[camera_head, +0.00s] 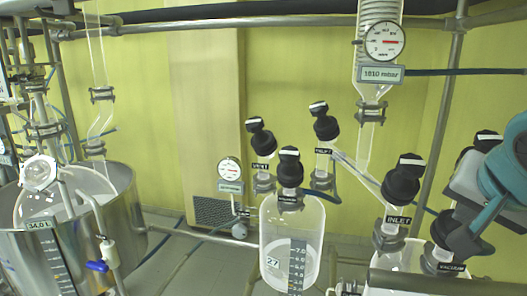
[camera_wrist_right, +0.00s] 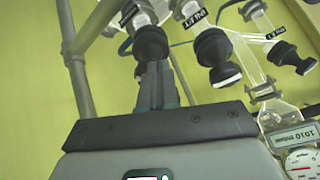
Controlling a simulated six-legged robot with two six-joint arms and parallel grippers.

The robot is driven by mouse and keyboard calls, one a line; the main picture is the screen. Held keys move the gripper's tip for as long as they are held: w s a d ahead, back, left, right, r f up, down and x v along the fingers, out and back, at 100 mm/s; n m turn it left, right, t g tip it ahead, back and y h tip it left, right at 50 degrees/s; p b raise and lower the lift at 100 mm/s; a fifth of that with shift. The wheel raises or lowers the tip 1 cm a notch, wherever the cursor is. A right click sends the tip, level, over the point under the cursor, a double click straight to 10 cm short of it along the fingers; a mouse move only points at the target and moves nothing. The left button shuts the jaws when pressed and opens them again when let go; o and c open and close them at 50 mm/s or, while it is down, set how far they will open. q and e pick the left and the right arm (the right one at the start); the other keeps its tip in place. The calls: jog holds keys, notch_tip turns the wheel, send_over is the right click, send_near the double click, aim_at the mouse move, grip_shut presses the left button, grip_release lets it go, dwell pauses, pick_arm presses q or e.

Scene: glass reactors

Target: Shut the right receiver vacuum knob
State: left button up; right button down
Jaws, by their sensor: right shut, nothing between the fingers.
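The right receiver vacuum knob (camera_head: 443,229) is a black knob above a "VACUUM" label (camera_head: 451,267), at the lower right of the head view. My right gripper (camera_head: 466,238) is at its right side and covers part of it. In the right wrist view the gripper's fingers (camera_wrist_right: 158,72) are together and empty. Their tips are at the black vacuum knob (camera_wrist_right: 151,42), overlapping its lower edge; I cannot tell whether they touch. The right receiver (camera_head: 415,262) is below, partly cut off. My left gripper is not in view.
The right inlet knob (camera_head: 403,180) stands close to the left of the vacuum knob. Another black knob (camera_head: 487,138) is behind my right gripper. The left receiver (camera_head: 292,232) has its own vacuum knob (camera_head: 290,166). A gauge (camera_head: 384,41) hangs above.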

jog(key=p+v, duration=0.1)
jog(key=v, duration=0.1)
jog(key=shift+s+r, duration=0.1)
jog(key=shift+r, duration=0.4)
jog(key=shift+d, duration=0.1)
jog(key=d+f+b, duration=0.3)
jog(key=f+b, duration=0.1)
jog(key=f, duration=0.1)
jog(key=shift+w+d+f, duration=0.3)
jog(key=shift+d+f, duration=0.1)
jog(key=shift+w+r, duration=0.1)
dwell(0.4)
